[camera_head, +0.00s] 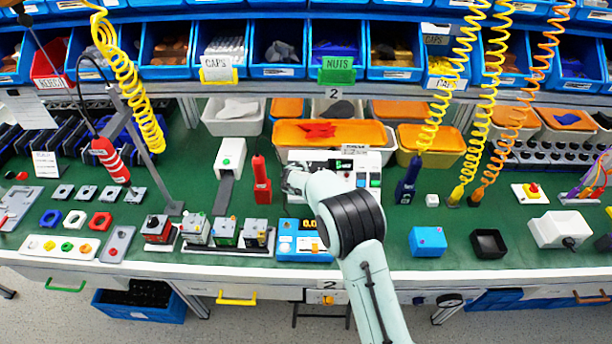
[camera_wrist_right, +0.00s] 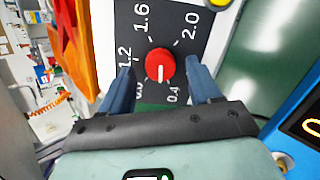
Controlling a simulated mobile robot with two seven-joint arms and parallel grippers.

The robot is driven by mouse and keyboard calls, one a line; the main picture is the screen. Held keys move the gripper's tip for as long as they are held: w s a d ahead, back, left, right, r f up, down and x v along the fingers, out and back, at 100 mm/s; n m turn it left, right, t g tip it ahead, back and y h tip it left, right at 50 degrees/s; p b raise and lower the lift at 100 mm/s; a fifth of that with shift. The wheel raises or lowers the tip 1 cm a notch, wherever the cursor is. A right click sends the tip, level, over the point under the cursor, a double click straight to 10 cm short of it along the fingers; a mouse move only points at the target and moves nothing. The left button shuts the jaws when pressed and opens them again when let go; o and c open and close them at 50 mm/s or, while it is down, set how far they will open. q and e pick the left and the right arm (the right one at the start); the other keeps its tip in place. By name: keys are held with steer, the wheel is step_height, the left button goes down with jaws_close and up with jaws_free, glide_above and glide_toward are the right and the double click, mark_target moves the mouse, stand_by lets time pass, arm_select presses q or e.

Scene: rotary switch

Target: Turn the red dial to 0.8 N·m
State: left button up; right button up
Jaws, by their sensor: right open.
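The red dial (camera_wrist_right: 160,64) shows in the right wrist view on a dark plate (camera_wrist_right: 193,60) with white numbers 0.4, 1.2, 1.6 and 2.0. Another number at the lower left is partly covered by a finger and looks like 0.8. The dial's white mark points down, between that number and 0.4. My right gripper (camera_wrist_right: 158,80) is open, with one blue finger on each side of the dial and visible gaps to it. In the head view my right gripper (camera_head: 291,181) is at the white panel unit (camera_head: 345,160) and hides the dial. My left gripper is not in view.
A blue meter with a lit display (camera_head: 308,224) stands in front of the panel. A red screwdriver (camera_head: 261,180) hangs to the left, a dark blue one (camera_head: 406,182) to the right. An orange tray (camera_head: 345,133) lies behind. The green bench (camera_head: 470,222) has free patches at right.

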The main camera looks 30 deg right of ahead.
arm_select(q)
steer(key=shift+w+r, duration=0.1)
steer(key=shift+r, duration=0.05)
arm_select(e)
steer(key=shift+w+d+f, duration=0.2)
steer(key=shift+w+f, duration=0.05)
steer(key=shift+f, duration=0.05)
steer(key=shift+c, duration=0.4)
steer(key=c, duration=1)
steer(key=shift+o, duration=0.2)
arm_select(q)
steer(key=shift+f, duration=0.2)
